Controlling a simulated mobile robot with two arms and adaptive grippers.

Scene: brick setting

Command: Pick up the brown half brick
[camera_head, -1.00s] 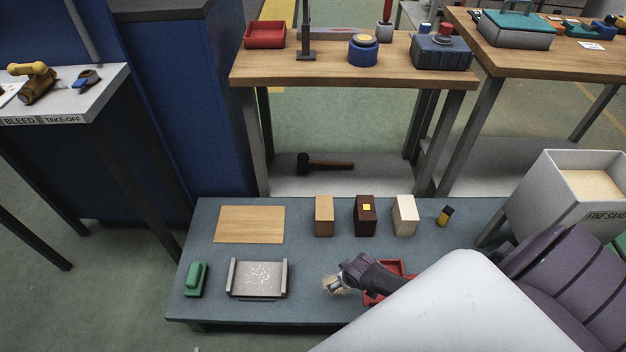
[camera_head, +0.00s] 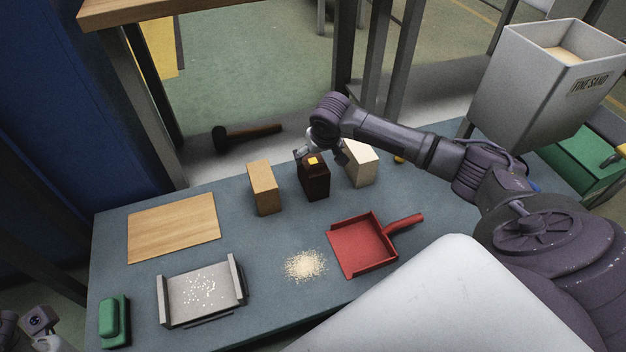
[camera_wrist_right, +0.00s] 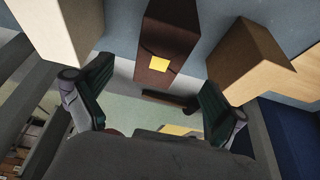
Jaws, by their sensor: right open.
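The brown half brick (camera_head: 314,181), a dark block with a yellow square on it, stands upright on the blue-grey bench between two lighter blocks. My right gripper (camera_head: 322,146) is open at the top of this brick, partly covering it. In the right wrist view the brick (camera_wrist_right: 168,35) lies in line with the gap between the spread fingers of my right gripper (camera_wrist_right: 157,80). No contact can be made out. Part of my left gripper (camera_head: 32,322) shows at the bottom left corner; its jaws cannot be read.
A tan block (camera_head: 264,187) and a cream block (camera_head: 361,163) stand close on either side. A red dustpan (camera_head: 360,247), a sand pile (camera_head: 305,265), a metal tray (camera_head: 203,290), a wooden board (camera_head: 172,229) and a green object (camera_head: 114,320) share the bench (camera_head: 260,285).

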